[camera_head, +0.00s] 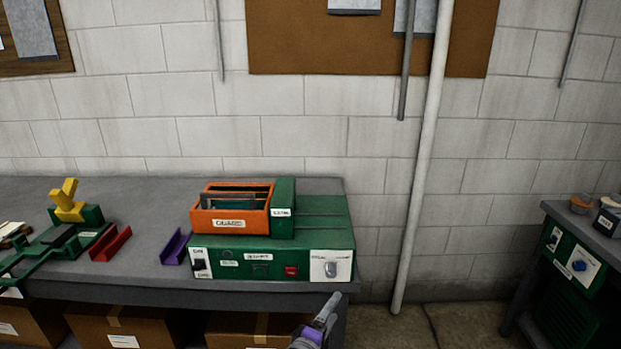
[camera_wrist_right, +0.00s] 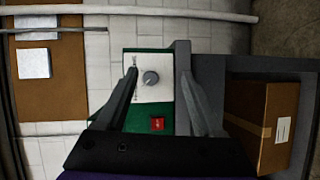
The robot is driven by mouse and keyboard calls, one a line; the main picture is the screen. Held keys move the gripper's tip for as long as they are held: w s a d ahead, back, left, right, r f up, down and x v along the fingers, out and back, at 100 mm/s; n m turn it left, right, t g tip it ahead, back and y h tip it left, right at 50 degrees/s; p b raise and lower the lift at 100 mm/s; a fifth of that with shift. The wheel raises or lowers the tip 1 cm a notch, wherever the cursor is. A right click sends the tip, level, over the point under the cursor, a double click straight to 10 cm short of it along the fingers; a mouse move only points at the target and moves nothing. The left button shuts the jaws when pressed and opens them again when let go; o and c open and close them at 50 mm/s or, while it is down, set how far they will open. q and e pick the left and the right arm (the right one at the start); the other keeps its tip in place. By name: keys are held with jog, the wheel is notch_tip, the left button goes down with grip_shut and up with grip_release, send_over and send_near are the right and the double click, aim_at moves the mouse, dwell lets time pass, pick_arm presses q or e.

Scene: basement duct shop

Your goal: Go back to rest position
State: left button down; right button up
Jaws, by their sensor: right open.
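My right gripper (camera_head: 328,312) shows at the bottom centre of the head view, in front of the bench's right front corner. In the right wrist view my right gripper (camera_wrist_right: 158,78) has its two fingers spread, with nothing between them. Beyond the fingers is the front of the green machine (camera_head: 270,257), with its grey knob (camera_wrist_right: 151,78) and red switch (camera_wrist_right: 157,123). I see no contact between the gripper and the machine. My left gripper is in neither view.
Cardboard boxes (camera_head: 120,326) stand beneath. A pale pipe (camera_head: 420,160) and second bench (camera_head: 585,225) are right.

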jog(key=s+d+f+m+g+y+p, duration=0.1)
jog(key=s+d+m+g+y+p, duration=0.15)
jog(key=s+d+m+g, duration=0.8)
jog(key=s+d+f+m+y+p, duration=0.1)
jog(key=s+y, duration=0.1)
jog(key=s, duration=0.6)
jog(key=s+d+f+t+y+p, duration=0.1)
jog(key=s+y+p, duration=0.1)
jog(key=s, duration=0.6)
jog(key=shift+s+d+m+y, duration=0.15)
jog(key=shift+s+m+y, duration=0.2)
jog(key=shift+y, duration=0.1)
